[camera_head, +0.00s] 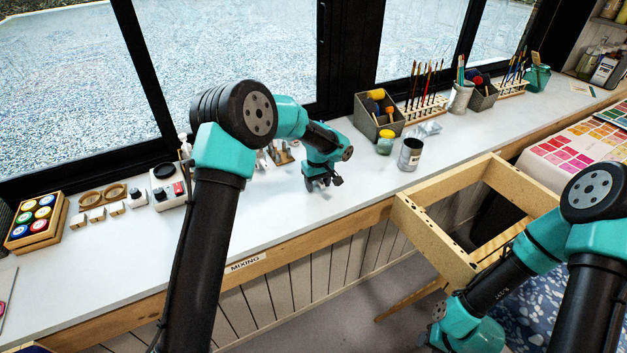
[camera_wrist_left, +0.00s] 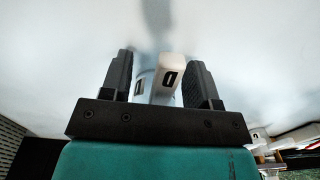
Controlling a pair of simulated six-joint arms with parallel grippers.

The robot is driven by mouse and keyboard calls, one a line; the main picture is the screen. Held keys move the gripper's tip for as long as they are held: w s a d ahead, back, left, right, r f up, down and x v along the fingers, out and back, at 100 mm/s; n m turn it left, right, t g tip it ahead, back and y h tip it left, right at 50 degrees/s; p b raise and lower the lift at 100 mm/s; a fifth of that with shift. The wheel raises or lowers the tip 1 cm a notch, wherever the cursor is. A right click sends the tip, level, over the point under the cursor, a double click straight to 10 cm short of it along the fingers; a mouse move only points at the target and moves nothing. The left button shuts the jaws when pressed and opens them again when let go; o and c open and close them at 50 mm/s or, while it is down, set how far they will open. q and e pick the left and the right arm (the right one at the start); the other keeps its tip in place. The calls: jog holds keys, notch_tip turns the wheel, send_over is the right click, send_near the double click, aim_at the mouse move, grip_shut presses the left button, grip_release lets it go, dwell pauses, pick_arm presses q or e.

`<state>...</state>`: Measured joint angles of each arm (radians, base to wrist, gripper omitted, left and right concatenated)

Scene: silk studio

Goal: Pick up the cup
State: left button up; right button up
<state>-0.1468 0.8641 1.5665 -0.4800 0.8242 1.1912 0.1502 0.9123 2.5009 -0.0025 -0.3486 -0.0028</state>
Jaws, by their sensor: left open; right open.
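My left gripper (camera_head: 320,183) points down over the white counter, its arm reaching in from the left. In the left wrist view its two dark fingers (camera_wrist_left: 165,85) are apart. Between them shows a pale bluish object (camera_wrist_left: 146,80) with a white block bearing a dark mark in front of it; it looks like the cup, mostly hidden, and I cannot tell if the fingers touch it. In the head view I cannot make it out under the gripper. My right arm's wrist is at the bottom right; its fingers are out of the picture.
A grey metal can (camera_head: 410,155) and a small green jar (camera_head: 385,142) stand right of my left gripper. A grey bin (camera_head: 378,112) and brush racks line the window side. A wooden frame (camera_head: 450,235) juts out at the counter's front edge. Paint pots sit far left.

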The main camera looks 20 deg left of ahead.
pick_arm(q)
jog(key=shift+c, duration=0.3)
grip_shut()
dwell(0.3)
